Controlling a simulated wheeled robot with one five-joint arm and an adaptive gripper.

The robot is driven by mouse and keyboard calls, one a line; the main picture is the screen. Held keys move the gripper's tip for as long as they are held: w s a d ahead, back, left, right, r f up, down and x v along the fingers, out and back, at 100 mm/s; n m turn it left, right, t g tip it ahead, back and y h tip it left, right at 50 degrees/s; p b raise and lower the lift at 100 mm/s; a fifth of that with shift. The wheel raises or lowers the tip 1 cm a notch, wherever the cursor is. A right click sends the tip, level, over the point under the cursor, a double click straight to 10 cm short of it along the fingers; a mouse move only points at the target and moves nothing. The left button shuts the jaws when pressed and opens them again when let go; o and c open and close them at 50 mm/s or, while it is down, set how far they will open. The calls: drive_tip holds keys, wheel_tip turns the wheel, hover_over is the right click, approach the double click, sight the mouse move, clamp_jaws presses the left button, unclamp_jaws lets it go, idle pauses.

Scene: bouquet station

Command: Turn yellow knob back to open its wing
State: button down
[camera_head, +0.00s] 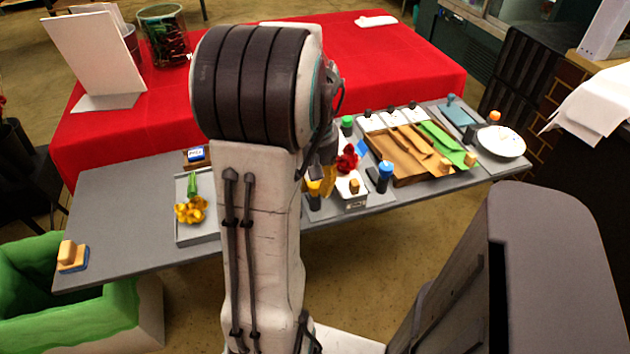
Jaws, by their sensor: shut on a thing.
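My gripper (322,165) shows only in part, at the right side of my arm and pointing down. It is shut at the yellow knob (315,187), which tops a short dark post at the table's front edge. A green-capped knob (346,122), a blue-capped knob (385,170) and an orange-capped knob (494,117) stand to the right. Brown sheets (400,165) and a green sheet (447,147) lie between them. I cannot tell which piece is the yellow knob's wing.
A red flower (347,157) stands by a white box (352,200). A yellow flower (190,211) lies in a grey tray (182,236). A white plate (501,142) sits at the right end. The grey table's left part (120,215) is mostly clear.

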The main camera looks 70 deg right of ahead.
sight(315, 183)
drive_tip(key=n, duration=0.7)
drive_tip(key=shift+a+f, duration=0.1)
drive_tip(key=n, duration=0.6)
drive_tip(key=shift+n+p, duration=0.3)
drive_tip(key=shift+p, duration=0.1)
drive_tip(key=c, duration=0.9)
unclamp_jaws()
wheel_tip(315, 183, up, 12)
idle(1.0)
